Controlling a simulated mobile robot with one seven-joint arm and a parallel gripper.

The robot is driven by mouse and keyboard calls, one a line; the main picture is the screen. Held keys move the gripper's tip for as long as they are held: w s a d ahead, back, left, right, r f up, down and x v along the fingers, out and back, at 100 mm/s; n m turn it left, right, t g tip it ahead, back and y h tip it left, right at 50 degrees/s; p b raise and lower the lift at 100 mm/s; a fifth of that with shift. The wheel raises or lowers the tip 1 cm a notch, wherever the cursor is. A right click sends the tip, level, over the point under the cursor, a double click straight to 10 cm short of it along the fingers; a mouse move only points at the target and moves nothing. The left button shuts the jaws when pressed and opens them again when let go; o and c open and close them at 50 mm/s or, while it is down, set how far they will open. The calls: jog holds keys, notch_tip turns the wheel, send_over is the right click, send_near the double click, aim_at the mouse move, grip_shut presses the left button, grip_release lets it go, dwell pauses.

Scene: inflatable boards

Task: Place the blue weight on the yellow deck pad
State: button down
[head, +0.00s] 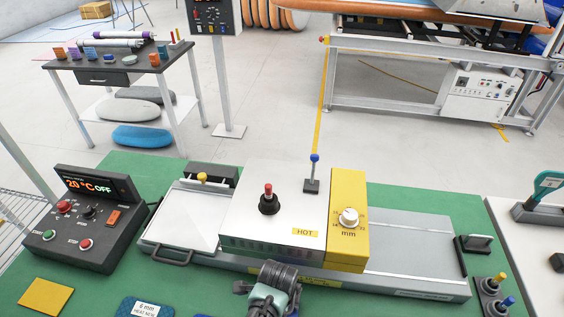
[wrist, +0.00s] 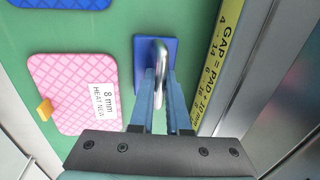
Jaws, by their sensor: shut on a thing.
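The blue weight (wrist: 140,52) is a flat blue block with a shiny metal loop handle. In the wrist view it is over the green mat, beside the pink pad. My gripper (wrist: 161,78) is shut on its handle; I cannot tell whether the weight touches the mat. In the head view my wrist (head: 272,288) shows at the bottom edge, and its fingers are out of frame. The yellow deck pad (head: 46,297) lies flat on the green mat at the lower left of the head view. Its top looks bare.
A blue pad (head: 147,308) labelled 6 mm lies right of the yellow pad. A pink pad (wrist: 78,90) labelled 8 mm has a small yellow tab (wrist: 44,108) at its edge. The press marked HOT (head: 285,220) and a control box (head: 85,220) stand behind. A yellow gauge strip (wrist: 217,60) borders the weight's right.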

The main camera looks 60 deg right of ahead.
jog(key=shift+f, duration=0.15)
jog(key=c, duration=0.9)
grip_release()
notch_tip(320, 180, up, 12)
jog(key=a, duration=0.2)
jog(key=shift+s, duration=0.45)
